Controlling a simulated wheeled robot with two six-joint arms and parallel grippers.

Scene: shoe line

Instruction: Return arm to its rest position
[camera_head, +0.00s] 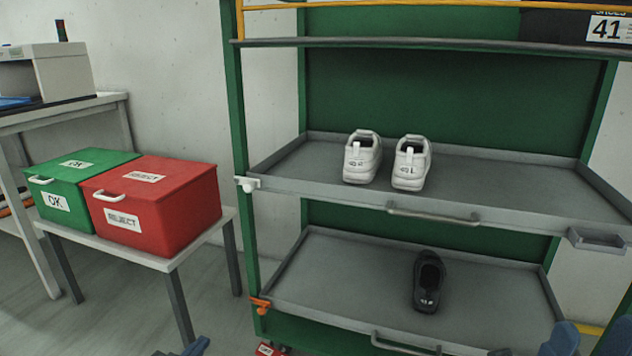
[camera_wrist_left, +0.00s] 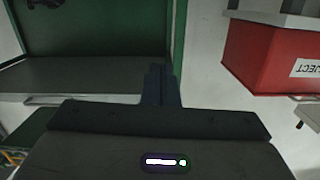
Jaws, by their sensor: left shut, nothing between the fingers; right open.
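My left gripper (camera_head: 197,347) shows only as a small blue-grey tip at the bottom edge of the head view, below the small table. In the left wrist view my left gripper (camera_wrist_left: 158,84) has its dark fingers together with nothing between them. My right gripper (camera_head: 588,342) is partly in view at the bottom right corner of the head view. Its fingers are apart and no object shows between them. The rest of both arms is out of the head view.
A green rack's upper tray (camera_head: 300,165) holds a pair of white shoes (camera_head: 387,160); its lower tray (camera_head: 340,285) holds a black shoe (camera_head: 428,282). Left, a green OK box (camera_head: 70,175) and red REJECT box (camera_head: 165,220) stand on a small table (camera_head: 185,255).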

